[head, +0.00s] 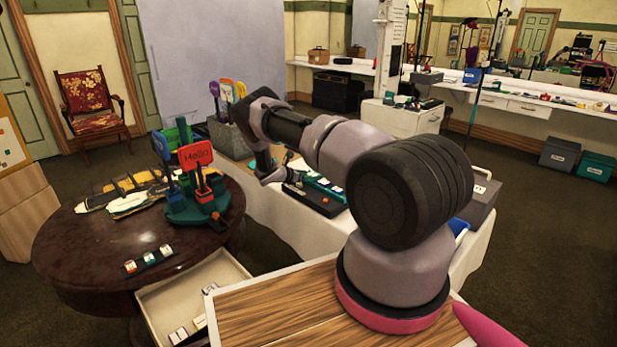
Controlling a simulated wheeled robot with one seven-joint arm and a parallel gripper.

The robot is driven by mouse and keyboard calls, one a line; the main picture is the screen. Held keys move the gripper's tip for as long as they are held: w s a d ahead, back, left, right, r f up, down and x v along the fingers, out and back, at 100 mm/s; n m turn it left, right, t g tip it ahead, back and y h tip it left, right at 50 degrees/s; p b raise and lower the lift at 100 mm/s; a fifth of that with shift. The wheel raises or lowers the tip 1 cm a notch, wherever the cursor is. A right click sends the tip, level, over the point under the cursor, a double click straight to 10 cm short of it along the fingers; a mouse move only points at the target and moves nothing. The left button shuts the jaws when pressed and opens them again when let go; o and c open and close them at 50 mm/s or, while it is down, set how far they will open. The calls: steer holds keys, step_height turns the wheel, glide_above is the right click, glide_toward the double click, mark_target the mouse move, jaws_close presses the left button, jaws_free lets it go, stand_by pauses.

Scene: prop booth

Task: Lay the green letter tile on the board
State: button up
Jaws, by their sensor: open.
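Three small letter tiles lie in a row on the dark round table (75,262). They have orange, green and blue edges, and the middle one looks like the green tile (149,258). A black board (322,203) with several teal and pale tiles lies on the white-covered table, partly hidden by my arm. I cannot tell for sure that this is the task's board. My gripper (281,175) hangs beside the left end of this board, small and partly hidden by my own arm. It looks open, and I see nothing between its fingers.
A green stand with upright signs (197,185) is on the round table, left of my gripper. An open drawer or box (195,290) holds more tiles. A grey box (480,203) stands at the right.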

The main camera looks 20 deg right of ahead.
steer(key=shift+r, duration=0.2)
steer(key=v, duration=1.2)
steer(key=s+r+m+g+y, duration=0.15)
steer(key=s+r+m, duration=0.35)
steer(key=r, duration=0.5)
steer(key=s+r+m+g+y, duration=0.1)
steer(key=s+r+m+y, duration=0.35)
steer(key=r, duration=0.65)
steer(key=s+r+m+g+y, duration=0.1)
steer(key=s+r+m, duration=0.5)
steer(key=r, duration=0.4)
steer(key=s+a+r+m+t+y, duration=0.2)
steer(key=s+r, duration=0.3)
steer(key=s, duration=0.5)
steer(key=s+a+r+m+t+y, duration=0.2)
steer(key=s+a+r+m, duration=0.3)
steer(key=s, duration=0.5)
steer(key=s+a+r+m+t+y, duration=0.2)
steer(key=s+r, duration=0.4)
steer(key=s, duration=0.4)
steer(key=a+m+y, duration=0.1)
steer(key=a, duration=0.1)
steer(key=shift+a+m+y, duration=0.25)
steer(key=shift+m+y, duration=0.05)
steer(key=shift+m, duration=0.05)
